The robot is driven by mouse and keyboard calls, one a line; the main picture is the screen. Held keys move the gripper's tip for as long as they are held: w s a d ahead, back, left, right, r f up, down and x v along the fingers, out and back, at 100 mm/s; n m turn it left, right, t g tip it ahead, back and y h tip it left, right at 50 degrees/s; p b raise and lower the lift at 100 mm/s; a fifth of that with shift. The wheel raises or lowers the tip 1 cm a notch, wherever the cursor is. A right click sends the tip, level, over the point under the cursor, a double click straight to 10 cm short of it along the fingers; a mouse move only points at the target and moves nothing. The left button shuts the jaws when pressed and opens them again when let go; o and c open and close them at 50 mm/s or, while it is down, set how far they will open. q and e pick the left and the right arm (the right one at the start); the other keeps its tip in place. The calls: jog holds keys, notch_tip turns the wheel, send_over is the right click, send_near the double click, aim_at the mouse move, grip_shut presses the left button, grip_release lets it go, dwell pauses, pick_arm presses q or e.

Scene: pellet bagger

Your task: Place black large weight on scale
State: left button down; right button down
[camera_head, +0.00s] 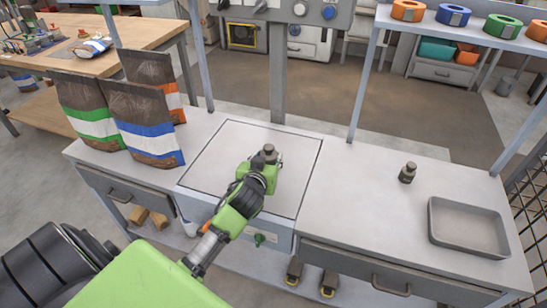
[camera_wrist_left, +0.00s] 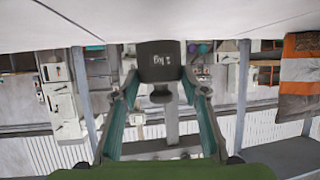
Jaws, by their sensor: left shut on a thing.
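The scale (camera_head: 213,168) is a wide pale plate with a dark outline, set in the middle of the workbench. My left gripper (camera_head: 266,164) is over the right part of the plate, shut on a black weight (camera_head: 269,150). In the left wrist view the black weight (camera_wrist_left: 161,62) sits between the two fingers with kg lettering on its side, and that view is upside down. Its base is close to the pale surface; I cannot tell whether it touches. A smaller dark weight (camera_head: 407,173) stands upright on the bench right of the scale. My right gripper is not in view.
Several filled bags (camera_head: 147,135) stand left of the scale. A grey metal tray (camera_head: 468,228) lies on the right of the bench. A shelf with tape rolls (camera_head: 453,15) and its posts rise behind. The bench between scale and tray is mostly clear.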

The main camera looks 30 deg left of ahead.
pick_arm(q)
jog(key=shift+w+a+f, duration=0.45)
jog(key=shift+a+f, duration=0.1)
jog(key=shift+a, duration=0.05)
jog(key=shift+a+f, duration=0.1)
jog(key=shift+f, duration=1.55)
jog(key=shift+f, duration=0.1)
jog(key=c, duration=1.2)
grip_release()
jog(key=shift+s+f, duration=0.1)
jog(key=shift+f, duration=0.1)
jog(key=shift+c, duration=0.2)
jog(key=shift+r, duration=0.15)
jog(key=v, duration=1.2)
